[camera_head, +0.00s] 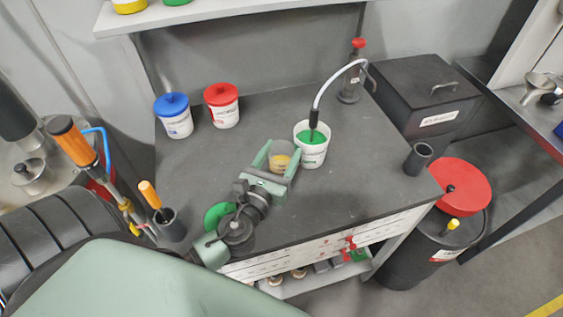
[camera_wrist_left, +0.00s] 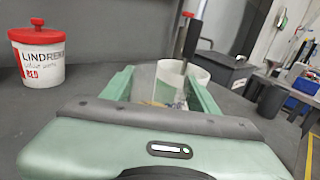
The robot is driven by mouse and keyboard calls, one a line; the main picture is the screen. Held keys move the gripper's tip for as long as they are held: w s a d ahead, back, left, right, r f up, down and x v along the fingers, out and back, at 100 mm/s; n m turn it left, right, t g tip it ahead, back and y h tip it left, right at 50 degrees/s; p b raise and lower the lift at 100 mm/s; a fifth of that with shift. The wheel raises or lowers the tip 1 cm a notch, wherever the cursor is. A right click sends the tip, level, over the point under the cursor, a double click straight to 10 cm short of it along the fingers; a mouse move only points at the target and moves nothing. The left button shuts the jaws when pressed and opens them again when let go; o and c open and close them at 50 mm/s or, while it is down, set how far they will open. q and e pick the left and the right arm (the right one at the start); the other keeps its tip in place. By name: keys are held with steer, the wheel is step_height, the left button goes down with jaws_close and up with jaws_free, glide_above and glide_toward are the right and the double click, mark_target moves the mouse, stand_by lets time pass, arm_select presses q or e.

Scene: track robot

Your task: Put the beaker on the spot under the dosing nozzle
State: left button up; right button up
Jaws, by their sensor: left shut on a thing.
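The beaker (camera_head: 282,150), clear with something yellow in it, is between the fingers of my left gripper (camera_head: 280,156). That gripper is shut on it above the grey bench. In the left wrist view the beaker (camera_wrist_left: 168,80) shows between the green fingers of the left gripper (camera_wrist_left: 160,85), its lower part hidden. The dosing nozzle (camera_head: 314,119), a black tip on a white curved hose, points down over a white tub (camera_head: 313,160) with green contents, just right of the beaker. I see no marked spot under the nozzle. My right gripper is not in view.
Blue-lidded (camera_head: 178,124) and red-lidded (camera_head: 226,113) tubs stand at the back left of the bench (camera_head: 340,205). A dark box (camera_head: 425,95) is at the back right, with a dark cup (camera_head: 418,160) in front. The bench's front right is clear.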

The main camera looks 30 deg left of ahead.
arm_select(q)
steer(key=shift+f, duration=1.2)
steer(key=shift+b, duration=0.3)
steer(key=shift+f, duration=0.25)
steer(key=o, duration=1.6)
steer(key=shift+o, duration=0.2)
steer(key=shift+r, duration=0.1)
steer(key=shift+s+r, duration=0.1)
steer(key=shift+r, duration=0.05)
